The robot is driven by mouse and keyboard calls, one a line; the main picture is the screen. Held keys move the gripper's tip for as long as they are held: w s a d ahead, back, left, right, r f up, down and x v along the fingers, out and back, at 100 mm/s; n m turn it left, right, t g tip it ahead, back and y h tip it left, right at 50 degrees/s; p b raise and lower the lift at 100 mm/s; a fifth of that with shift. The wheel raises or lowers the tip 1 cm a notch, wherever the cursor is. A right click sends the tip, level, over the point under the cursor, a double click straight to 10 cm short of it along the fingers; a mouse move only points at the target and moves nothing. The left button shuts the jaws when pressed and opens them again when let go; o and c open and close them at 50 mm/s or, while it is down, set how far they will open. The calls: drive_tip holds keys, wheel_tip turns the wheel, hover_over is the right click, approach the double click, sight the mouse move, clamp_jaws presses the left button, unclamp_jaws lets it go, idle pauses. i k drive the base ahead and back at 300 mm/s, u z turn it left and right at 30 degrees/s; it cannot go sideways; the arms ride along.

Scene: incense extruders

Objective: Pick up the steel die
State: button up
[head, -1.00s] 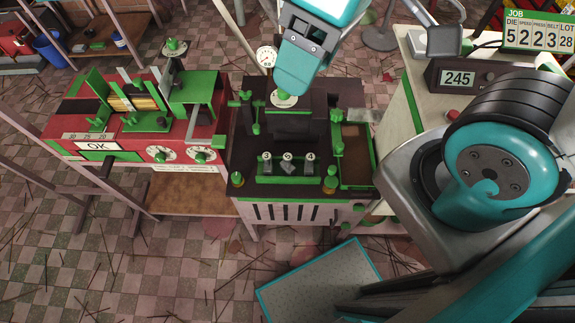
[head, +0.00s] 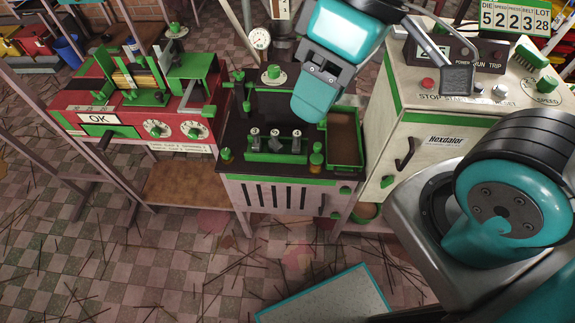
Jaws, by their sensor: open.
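Several small grey metal dies with round, dark-marked tops stand in a row in a green rack (head: 249,157) on the dark top of the middle machine: a left die (head: 254,143), a middle die (head: 275,143) and a right die (head: 297,143). Their top marks are too small to read now, and I cannot tell from looks which is the steel die. My gripper (head: 310,116) is teal and hangs above and behind the right end of the rack, apart from the dies. It is open, and nothing shows held in it; its fingertips are seen mostly from behind.
A brown green-edged tray (head: 342,135) lies right of the rack. Brass-and-green posts (head: 316,158) flank the rack. A red machine (head: 130,115) stands left, a cream cabinet (head: 425,125) with buttons right. A job board (head: 515,18) shows DIE 5. A teal-edged panel (head: 330,298) is in front.

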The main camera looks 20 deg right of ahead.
sight(275, 146)
drive_tip(key=k, duration=0.55)
drive_tip(key=u, duration=1.65)
drive_tip(key=i, duration=1.35)
drive_tip(key=z, duration=2.05)
